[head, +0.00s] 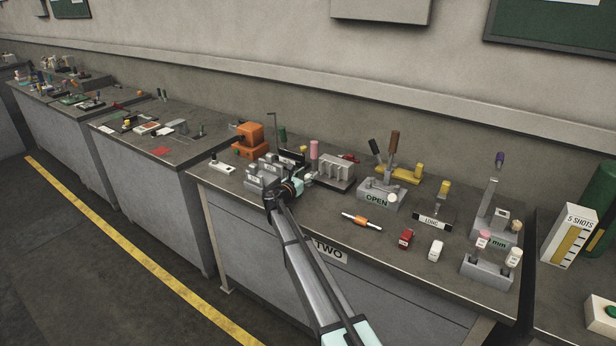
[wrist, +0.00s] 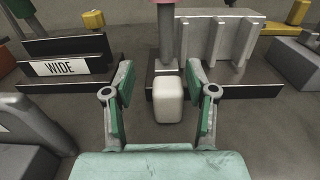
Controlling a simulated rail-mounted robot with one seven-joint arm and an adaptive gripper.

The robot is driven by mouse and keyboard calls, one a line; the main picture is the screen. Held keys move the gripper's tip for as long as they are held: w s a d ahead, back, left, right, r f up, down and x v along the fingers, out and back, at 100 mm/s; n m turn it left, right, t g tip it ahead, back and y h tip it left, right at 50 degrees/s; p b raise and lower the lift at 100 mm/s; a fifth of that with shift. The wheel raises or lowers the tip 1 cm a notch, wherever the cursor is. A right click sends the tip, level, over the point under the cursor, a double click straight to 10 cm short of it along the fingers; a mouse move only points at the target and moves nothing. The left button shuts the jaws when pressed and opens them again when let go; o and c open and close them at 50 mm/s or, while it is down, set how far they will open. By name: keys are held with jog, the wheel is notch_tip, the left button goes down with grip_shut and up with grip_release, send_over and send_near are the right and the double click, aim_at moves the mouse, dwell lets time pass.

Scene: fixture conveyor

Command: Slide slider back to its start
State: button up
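My gripper (head: 290,188) is low over the left part of table two. In the wrist view my gripper (wrist: 158,76) is open, with its green-padded fingers apart. A white rounded block (wrist: 168,100) shows between and beyond the fingers, nearer the right one; I cannot tell whether it touches. Behind it stands a grey post (wrist: 166,40) with a pink top, whose pink part (head: 313,148) also shows in the head view. No part is labelled as the slider, so I cannot tell which one it is. My gripper hides part of this area in the head view.
A fixture marked WIDE (wrist: 62,69) is at left in the wrist view. A grey ribbed block (head: 334,174) stands right of my gripper. An orange device (head: 250,141) is behind left. Fixtures marked OPEN (head: 377,199) and LONG (head: 432,219) stand farther right.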

jog(key=shift+s, duration=0.1)
jog(key=shift+s, duration=0.2)
jog(key=v, duration=1.1)
jog(key=shift+s+a, duration=0.15)
jog(key=shift+a, duration=0.15)
